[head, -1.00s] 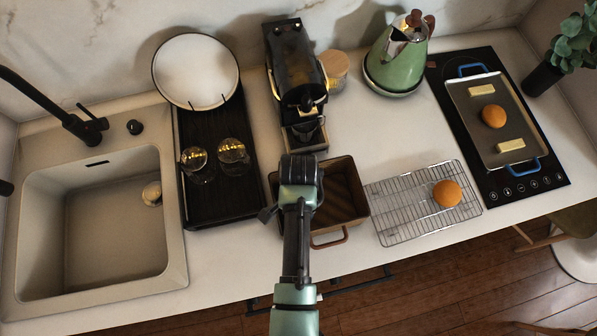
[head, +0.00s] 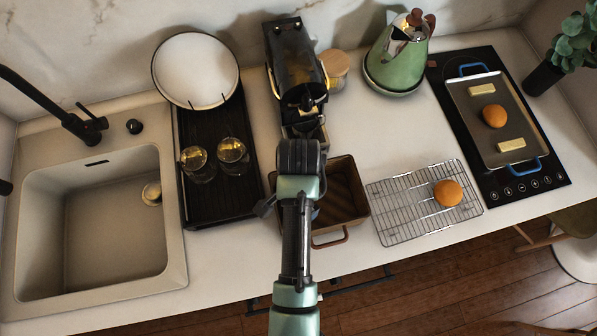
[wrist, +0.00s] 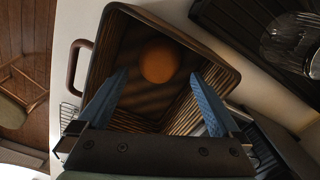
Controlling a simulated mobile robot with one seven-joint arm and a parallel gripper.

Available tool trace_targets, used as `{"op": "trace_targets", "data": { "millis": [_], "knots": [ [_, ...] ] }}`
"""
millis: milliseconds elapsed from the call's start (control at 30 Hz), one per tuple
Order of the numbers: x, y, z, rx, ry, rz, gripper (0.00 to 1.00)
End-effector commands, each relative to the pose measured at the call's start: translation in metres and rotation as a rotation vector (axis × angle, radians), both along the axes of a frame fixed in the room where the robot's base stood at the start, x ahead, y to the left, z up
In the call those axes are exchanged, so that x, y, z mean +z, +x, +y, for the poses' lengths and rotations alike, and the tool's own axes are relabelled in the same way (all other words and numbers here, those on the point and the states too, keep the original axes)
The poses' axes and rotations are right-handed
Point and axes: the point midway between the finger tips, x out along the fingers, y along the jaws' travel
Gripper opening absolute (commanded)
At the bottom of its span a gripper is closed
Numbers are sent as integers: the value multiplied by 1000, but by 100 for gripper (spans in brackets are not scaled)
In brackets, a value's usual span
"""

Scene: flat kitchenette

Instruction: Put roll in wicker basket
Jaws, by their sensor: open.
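The wicker basket (head: 350,172) is a brown rectangular basket with a handle, in the middle of the counter. In the wrist view the basket (wrist: 225,70) holds one round orange-brown roll (wrist: 159,62), resting inside near the far wall. My arm hides that roll in the head view. My gripper (wrist: 160,77) is over the basket, its two blue fingers spread on either side below the roll in the picture, with nothing held. Another roll (head: 447,193) lies on the wire rack (head: 400,215), and one more roll (head: 494,116) is on the baking tray (head: 480,88).
A coffee machine (head: 296,65) stands just behind the basket. A dark drying tray (head: 225,205) with two glasses and a plate is to the left, beside the sink (head: 100,225). A green kettle (head: 398,60) stands at the back. The cooktop (head: 545,180) is at right.

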Motion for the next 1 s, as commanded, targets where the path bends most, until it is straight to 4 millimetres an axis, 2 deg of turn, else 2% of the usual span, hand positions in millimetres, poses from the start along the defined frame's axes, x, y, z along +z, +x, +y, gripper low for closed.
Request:
{"op": "trace_targets", "data": {
  "millis": [200, 400, 1000],
  "knots": [
    [44, 1, 0, 0, 0, -5, 100],
    [65, 0, 0, 0, 0, -1, 100],
    [69, 0, 0, 0, 0, 1, 100]
  ]
}}
